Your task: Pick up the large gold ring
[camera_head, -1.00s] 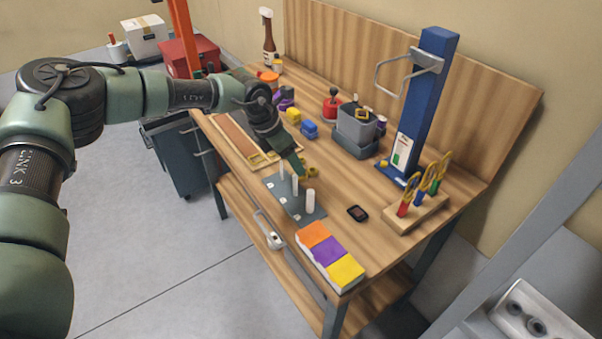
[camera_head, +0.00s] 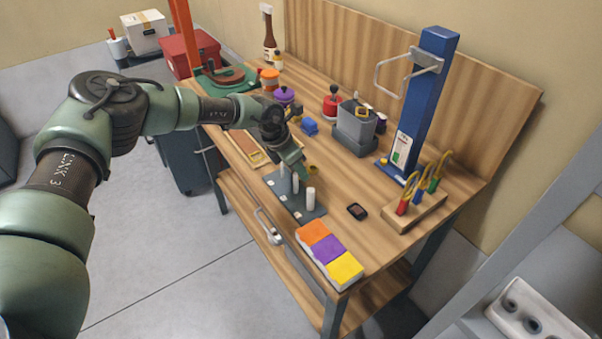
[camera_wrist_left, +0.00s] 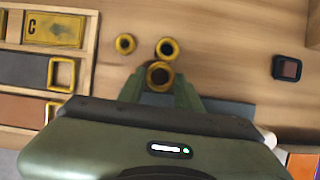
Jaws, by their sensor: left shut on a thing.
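My left gripper (camera_head: 303,169) is low over the workbench, beside a dark plate with white pegs. In the left wrist view, my left gripper (camera_wrist_left: 160,84) is shut on a gold ring (camera_wrist_left: 160,75), which looks the largest of three there. Two smaller-looking gold rings lie on the wood just beyond it, one at left (camera_wrist_left: 125,43) and one at right (camera_wrist_left: 167,48). In the head view a bit of gold (camera_head: 312,169) shows at the fingertips; I cannot tell which ring it is. My right gripper is not in view.
The peg plate (camera_head: 312,214) stands near the bench's front edge. A wooden tray (camera_wrist_left: 92,32) lies left of the rings. A small dark device (camera_head: 357,211), an orange, purple and yellow block (camera_head: 326,248) and a grey bin (camera_head: 355,126) stand around. Bare wood lies between plate and device.

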